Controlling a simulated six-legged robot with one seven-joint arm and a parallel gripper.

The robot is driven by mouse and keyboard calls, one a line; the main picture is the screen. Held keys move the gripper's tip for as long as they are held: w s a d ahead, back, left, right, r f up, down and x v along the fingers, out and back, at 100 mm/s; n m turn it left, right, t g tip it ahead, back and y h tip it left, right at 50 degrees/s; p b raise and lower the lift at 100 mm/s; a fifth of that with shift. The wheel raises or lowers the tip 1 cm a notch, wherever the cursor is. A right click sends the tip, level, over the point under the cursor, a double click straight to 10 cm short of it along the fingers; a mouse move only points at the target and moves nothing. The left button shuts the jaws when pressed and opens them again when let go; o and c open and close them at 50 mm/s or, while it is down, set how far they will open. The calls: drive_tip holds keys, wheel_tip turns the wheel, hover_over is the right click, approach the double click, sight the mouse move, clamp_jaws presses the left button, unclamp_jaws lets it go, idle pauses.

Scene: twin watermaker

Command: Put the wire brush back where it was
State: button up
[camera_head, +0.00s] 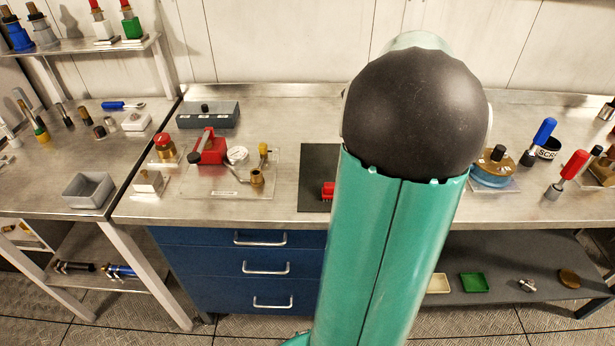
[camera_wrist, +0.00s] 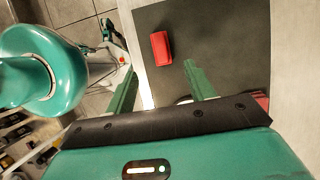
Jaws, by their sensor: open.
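No wire brush can be made out for certain. A small red block-like thing (camera_wrist: 160,48) lies on a dark mat (camera_wrist: 225,35) in the wrist view, and its bristles, if any, do not show. In the head view a red thing (camera_head: 328,190) shows on the same dark mat (camera_head: 318,160), partly hidden by my arm. My gripper (camera_wrist: 161,70) is open over the mat's edge, with nothing between its fingers. The red block lies beyond the fingertips, apart from them. Another red thing (camera_wrist: 262,99) shows partly at the right, behind my gripper. My arm hides my gripper in the head view.
A plate with a red block-shaped device (camera_head: 208,147) and brass fittings is left of the mat. A grey block (camera_head: 207,115) stands behind it. Blue- (camera_head: 545,130) and red-handled (camera_head: 575,164) tools stand at right. A grey open bin (camera_head: 89,190) and blue-handled tool (camera_head: 122,105) are on the left bench.

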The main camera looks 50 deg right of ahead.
drive_tip(key=w+a+r+n+h, duration=0.1)
drive_tip(key=w+a+r+n, duration=0.15)
drive_tip(key=a+n, duration=0.55)
drive_tip(key=w+a+r+n+h, duration=0.1)
drive_tip(key=w+a+r+n, duration=0.2)
drive_tip(key=a, duration=0.8)
drive_tip(key=s+a+n+t, duration=0.1)
drive_tip(key=s+a+n, duration=0.1)
drive_tip(key=a+n, duration=0.6)
drive_tip(key=s+a+n+t+h, duration=0.1)
drive_tip(key=s+a+n, duration=0.1)
drive_tip(key=a+n, duration=0.6)
drive_tip(key=a, duration=0.4)
drive_tip(key=shift+s+f+n, duration=0.4)
